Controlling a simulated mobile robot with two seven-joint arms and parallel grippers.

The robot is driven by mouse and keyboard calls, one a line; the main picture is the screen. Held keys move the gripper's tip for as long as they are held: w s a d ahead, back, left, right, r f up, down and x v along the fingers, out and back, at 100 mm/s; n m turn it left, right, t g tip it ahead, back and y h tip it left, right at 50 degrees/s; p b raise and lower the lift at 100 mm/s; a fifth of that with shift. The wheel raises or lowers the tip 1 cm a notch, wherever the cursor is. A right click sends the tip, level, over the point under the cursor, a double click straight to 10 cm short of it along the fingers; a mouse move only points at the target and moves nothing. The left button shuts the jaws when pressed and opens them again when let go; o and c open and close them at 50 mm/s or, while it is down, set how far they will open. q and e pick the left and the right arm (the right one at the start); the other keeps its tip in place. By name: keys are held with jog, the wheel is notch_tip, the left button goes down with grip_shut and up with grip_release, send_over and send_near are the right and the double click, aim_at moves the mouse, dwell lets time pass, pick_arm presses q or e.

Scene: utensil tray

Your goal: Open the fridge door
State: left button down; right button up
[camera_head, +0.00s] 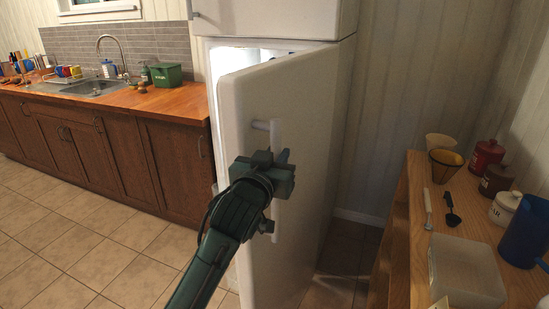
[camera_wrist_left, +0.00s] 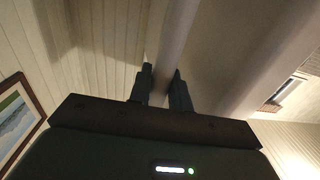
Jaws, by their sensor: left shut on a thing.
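The white fridge door (camera_head: 290,100) stands partly open in the head view, its left edge swung out from the cabinet and the lit interior (camera_head: 235,60) showing behind it. A white vertical bar handle (camera_head: 275,133) runs down the door; my left gripper hides its middle. My left gripper (camera_head: 284,172) is at the handle. In the left wrist view its two dark fingers (camera_wrist_left: 161,86) stand on either side of the pale handle bar (camera_wrist_left: 178,45) and are shut on it. My right gripper is not in view.
A wooden counter (camera_head: 165,104) with a sink stands left of the fridge. A wooden table (camera_head: 405,240) with a clear tray (camera_head: 465,268), canisters and utensils stands at the right. Open tiled floor (camera_head: 110,245) lies left of the door.

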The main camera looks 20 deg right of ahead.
pick_arm(q)
jog(key=c, duration=1.3)
grip_release()
jog(key=shift+c, duration=0.2)
jog(key=shift+a, duration=0.1)
jog(key=b+v, duration=0.1)
jog(key=v, duration=1.2)
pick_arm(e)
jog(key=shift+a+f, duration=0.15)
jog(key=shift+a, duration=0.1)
pick_arm(q)
jog(key=shift+s, duration=0.1)
